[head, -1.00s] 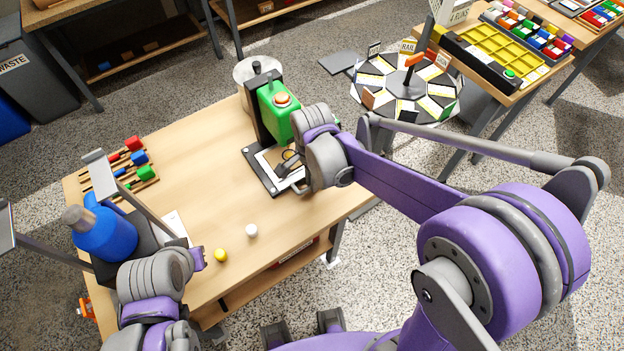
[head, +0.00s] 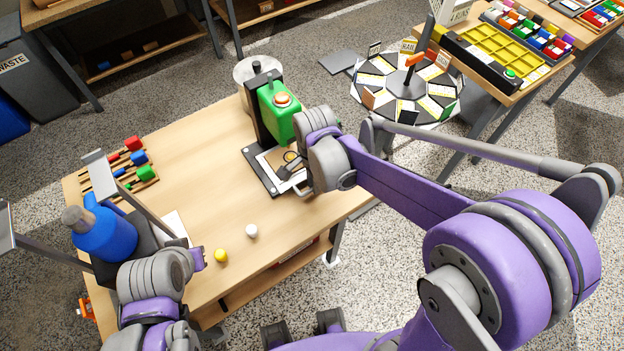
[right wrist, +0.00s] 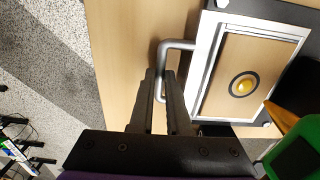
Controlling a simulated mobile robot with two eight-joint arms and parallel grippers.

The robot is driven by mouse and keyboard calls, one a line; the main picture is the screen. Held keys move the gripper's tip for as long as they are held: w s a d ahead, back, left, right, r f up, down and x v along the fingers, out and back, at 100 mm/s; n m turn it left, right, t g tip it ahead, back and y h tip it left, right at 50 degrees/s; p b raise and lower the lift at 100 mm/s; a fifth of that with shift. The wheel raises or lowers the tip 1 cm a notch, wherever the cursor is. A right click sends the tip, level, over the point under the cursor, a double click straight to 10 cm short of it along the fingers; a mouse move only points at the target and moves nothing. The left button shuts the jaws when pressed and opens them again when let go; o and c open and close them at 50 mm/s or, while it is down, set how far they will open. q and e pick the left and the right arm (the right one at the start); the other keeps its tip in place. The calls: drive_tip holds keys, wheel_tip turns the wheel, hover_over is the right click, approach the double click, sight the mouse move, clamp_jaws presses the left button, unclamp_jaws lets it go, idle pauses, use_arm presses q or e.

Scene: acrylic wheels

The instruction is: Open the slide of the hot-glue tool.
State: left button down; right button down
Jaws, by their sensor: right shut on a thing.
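The hot-glue tool (head: 279,112) is a green press head with an orange button on a black stand and base plate. Its slide (head: 270,160) is a light-framed tray with a tan panel and a dark ring; in the right wrist view the slide (right wrist: 209,68) has a yellow dot inside the ring. A grey bar handle (right wrist: 178,44) sticks out from the slide. My right gripper (right wrist: 160,80) is shut on this handle; in the head view its fingers (head: 287,168) reach the slide's front edge. My left wrist is at the lower left; its fingers cannot be made out.
A blue bottle (head: 104,232) stands at the table's left. A rack of coloured pieces (head: 135,160) lies behind it. A yellow ball (head: 220,255) and a white cylinder (head: 251,231) lie near the front edge. The middle of the table (head: 205,185) is clear. A round carousel (head: 408,90) stands to the right.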

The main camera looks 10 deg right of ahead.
use_arm(q)
drive_tip(key=shift+s+f, duration=0.1)
use_arm(e)
drive_tip(key=s+d, duration=0.1)
drive_tip(key=s, duration=0.2)
drive_tip(key=s+d, duration=0.1)
drive_tip(key=s, duration=0.2)
drive_tip(key=s+d, duration=0.1)
drive_tip(key=s, duration=0.2)
drive_tip(key=shift+s+d, duration=0.1)
drive_tip(key=shift+d, duration=0.1)
drive_tip(key=c, duration=0.9)
unclamp_jaws()
use_arm(q)
drive_tip(key=shift+w+r+p, duration=0.2)
drive_tip(key=shift+r+p, duration=0.15)
drive_tip(key=shift+r, duration=0.2)
drive_tip(key=shift+w+r+p, duration=0.15)
drive_tip(key=shift+r+p, duration=0.2)
drive_tip(key=shift+r, duration=0.15)
use_arm(e)
wheel_tip(320, 180, up, 11)
drive_tip(key=shift+f, duration=0.1)
